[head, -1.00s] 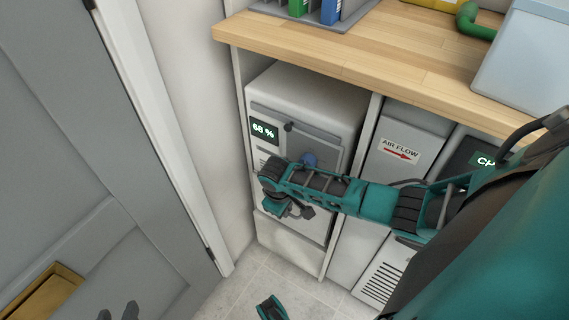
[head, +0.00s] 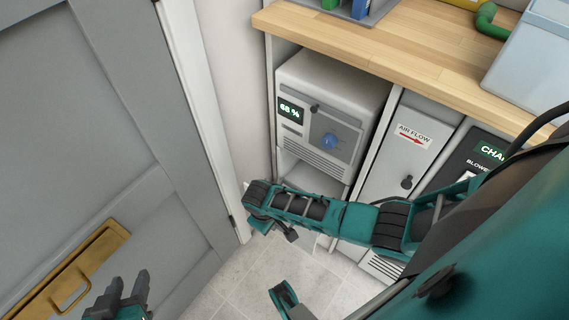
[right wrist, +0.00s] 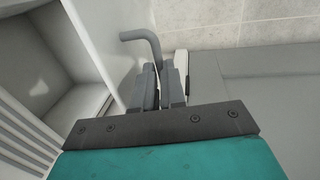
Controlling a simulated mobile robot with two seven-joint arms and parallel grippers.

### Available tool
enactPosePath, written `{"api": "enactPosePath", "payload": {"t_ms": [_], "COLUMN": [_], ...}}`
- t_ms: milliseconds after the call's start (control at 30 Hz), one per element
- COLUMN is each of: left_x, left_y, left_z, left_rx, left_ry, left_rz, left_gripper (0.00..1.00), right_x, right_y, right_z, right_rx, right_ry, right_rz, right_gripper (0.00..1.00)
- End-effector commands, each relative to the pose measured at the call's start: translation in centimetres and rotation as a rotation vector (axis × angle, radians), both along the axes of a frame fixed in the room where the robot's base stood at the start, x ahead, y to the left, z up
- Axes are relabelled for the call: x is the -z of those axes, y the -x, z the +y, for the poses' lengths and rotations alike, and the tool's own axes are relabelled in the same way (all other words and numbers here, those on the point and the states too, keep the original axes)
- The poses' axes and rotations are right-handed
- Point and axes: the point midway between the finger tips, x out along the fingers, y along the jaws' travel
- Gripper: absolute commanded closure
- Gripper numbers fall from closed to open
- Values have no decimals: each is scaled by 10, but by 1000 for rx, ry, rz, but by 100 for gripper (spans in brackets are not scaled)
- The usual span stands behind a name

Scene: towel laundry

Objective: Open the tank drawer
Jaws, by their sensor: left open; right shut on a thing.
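The white machine (head: 325,85) with a 68 % display and a blue knob stands under the wooden counter. A dark opening (head: 310,176) shows below its vent slats, and the cavity also shows at the left in the right wrist view (right wrist: 45,70). The tank drawer appears to be pulled out, mostly hidden behind my right arm. My right gripper (head: 268,224) is in front of the machine's lower part. In the right wrist view its fingers (right wrist: 170,85) are shut on the grey bent handle (right wrist: 140,36). My left gripper (head: 128,288) is open and empty at the lower left.
A grey door (head: 110,130) with a brass fitting (head: 75,278) stands close on the left. The wooden counter (head: 400,55) runs above the machine. An air-flow panel (head: 408,140) with a dark knob stands to its right. The tiled floor (head: 240,275) shows below.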

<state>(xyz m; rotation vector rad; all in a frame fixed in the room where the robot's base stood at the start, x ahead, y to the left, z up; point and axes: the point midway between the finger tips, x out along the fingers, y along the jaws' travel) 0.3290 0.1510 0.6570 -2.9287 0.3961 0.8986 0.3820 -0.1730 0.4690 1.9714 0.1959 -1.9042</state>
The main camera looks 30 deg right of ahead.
Motion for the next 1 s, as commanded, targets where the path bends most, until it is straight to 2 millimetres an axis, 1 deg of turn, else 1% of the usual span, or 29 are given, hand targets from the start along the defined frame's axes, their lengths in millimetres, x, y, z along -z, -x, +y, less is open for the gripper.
{"api": "enactPosePath", "payload": {"t_ms": [33,100,233,433,733,767,1000], "left_x": [-6,-9,-11,-12,-13,-13,-13], "left_y": [0,0,-1,-1,-2,-2,-3], "left_z": [0,-1,-2,-3,-3,-3,-2], "left_rx": [-1,-2,-4,-7,-7,-7,-4], "left_ry": [1,3,9,13,12,12,7], "left_rz": [-2,-1,-1,-1,-3,-3,-5], "left_gripper": [57,57,57,57,57,57,57], "right_x": [-3,-2,-1,0,1,1,0], "right_y": [4,8,13,16,17,17,16], "right_z": [10,20,32,38,41,42,40], "right_rx": [-2,0,-1,0,0,-1,-1], "right_ry": [-2,-2,-2,-1,-7,-7,-5], "right_rz": [2,2,0,-1,2,2,1], "right_gripper": [100,100,100,100,100,87,64]}}
